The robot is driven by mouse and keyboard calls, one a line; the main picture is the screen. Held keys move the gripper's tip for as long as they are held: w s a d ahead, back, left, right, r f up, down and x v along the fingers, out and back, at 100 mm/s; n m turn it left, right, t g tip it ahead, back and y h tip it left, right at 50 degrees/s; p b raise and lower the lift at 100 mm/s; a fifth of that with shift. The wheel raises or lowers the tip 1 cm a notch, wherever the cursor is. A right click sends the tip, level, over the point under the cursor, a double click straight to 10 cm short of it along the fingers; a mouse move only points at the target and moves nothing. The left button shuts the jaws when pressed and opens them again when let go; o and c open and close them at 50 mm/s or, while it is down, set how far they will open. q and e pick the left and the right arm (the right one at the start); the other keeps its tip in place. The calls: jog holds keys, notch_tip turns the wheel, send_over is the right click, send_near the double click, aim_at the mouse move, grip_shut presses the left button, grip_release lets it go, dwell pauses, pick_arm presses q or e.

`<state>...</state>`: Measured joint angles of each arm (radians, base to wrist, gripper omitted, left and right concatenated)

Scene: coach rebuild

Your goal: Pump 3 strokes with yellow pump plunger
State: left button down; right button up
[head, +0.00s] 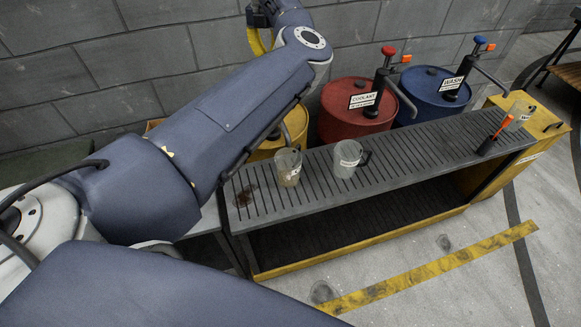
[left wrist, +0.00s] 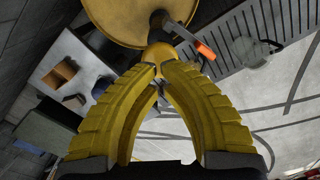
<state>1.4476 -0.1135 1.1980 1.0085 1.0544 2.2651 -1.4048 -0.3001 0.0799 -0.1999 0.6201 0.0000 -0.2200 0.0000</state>
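The yellow pump plunger's knob (left wrist: 159,52) shows in the left wrist view, just beyond the tips of my left gripper (left wrist: 158,68). The gripper's yellow fingers are drawn together, their tips at or very near the knob; firm contact is unclear. In the head view only a bit of yellow finger shows at the upper left, and my left arm hides the yellow plunger. The yellow drum (head: 298,122) is partly covered by that arm; its lid (left wrist: 110,18) fills the top of the left wrist view. My right gripper is not in view.
A red coolant drum (head: 345,128) and a blue wash drum (head: 430,108), each with a pump, stand beside it. A slatted bench (head: 410,160) in front carries two jugs (head: 288,166) (head: 347,158). An orange-tipped tool (head: 503,126) stands at its right end.

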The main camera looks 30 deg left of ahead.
pick_arm(q)
jog(key=shift+f, duration=0.3)
jog(key=shift+f, duration=1.45)
jog(key=shift+f, duration=2.9)
dwell(0.5)
jog(key=shift+r, duration=4.7)
jog(key=shift+f, duration=0.1)
